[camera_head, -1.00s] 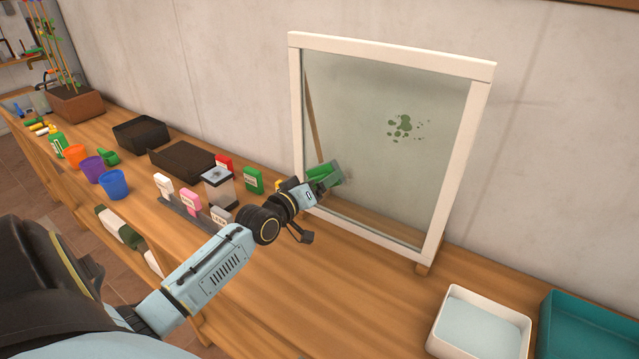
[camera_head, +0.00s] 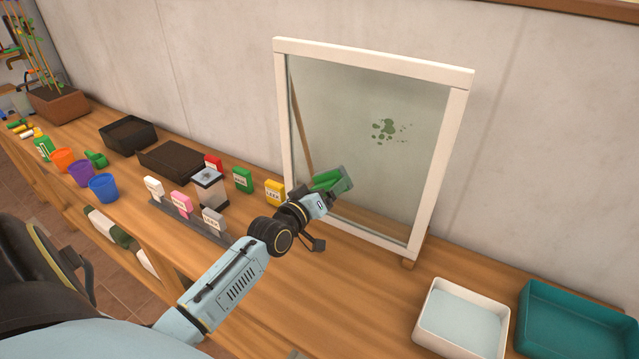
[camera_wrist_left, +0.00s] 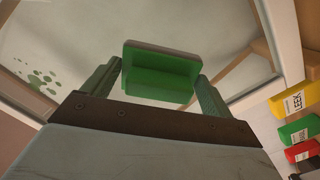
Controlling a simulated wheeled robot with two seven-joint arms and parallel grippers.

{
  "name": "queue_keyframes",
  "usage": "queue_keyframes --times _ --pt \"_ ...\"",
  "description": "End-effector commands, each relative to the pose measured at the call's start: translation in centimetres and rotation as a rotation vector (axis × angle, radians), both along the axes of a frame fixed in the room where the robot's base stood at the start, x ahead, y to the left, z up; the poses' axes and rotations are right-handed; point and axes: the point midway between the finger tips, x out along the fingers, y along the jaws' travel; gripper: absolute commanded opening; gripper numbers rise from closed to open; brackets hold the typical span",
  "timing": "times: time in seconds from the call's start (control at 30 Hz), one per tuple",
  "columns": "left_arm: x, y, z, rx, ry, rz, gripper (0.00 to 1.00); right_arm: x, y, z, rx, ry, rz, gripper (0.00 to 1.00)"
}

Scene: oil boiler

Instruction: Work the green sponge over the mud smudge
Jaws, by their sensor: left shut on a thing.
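A white-framed glass pane (camera_head: 415,180) stands upright on the bench. A dark green splatter (camera_head: 388,130) is on its upper right part. It also shows at the left of the left wrist view (camera_wrist_left: 36,78). No brown mud smudge stands out. My left gripper (camera_head: 325,186) is shut on the green sponge (camera_head: 330,179), which is in front of the pane's lower left part, below and left of the splatter. In the left wrist view the sponge (camera_wrist_left: 160,78) sits between both fingers. I cannot tell whether it touches the glass. My right gripper is not in view.
A white tray with pale liquid (camera_head: 421,318) and a teal tray (camera_head: 530,300) stand at the right. Seed boxes, such as a yellow one (camera_head: 275,192), and a clear container (camera_head: 208,190) are left of the pane. The bench before the pane is mostly clear.

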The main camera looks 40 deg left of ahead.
Motion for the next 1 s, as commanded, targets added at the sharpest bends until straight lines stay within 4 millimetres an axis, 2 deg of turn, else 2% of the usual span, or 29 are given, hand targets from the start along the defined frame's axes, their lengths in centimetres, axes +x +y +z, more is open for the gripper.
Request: queue_keyframes --times 0.43,0.73,1.0 --pt "0.1 -0.3 0.1 0.000 0.000 -0.002 0.67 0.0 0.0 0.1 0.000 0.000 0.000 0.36" --pt "0.0 -1.4 0.1 0.000 0.001 -0.002 0.67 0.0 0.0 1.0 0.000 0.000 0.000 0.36" --pt "0.0 -0.2 -0.1 0.002 0.001 -0.001 0.67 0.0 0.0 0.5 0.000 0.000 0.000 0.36"
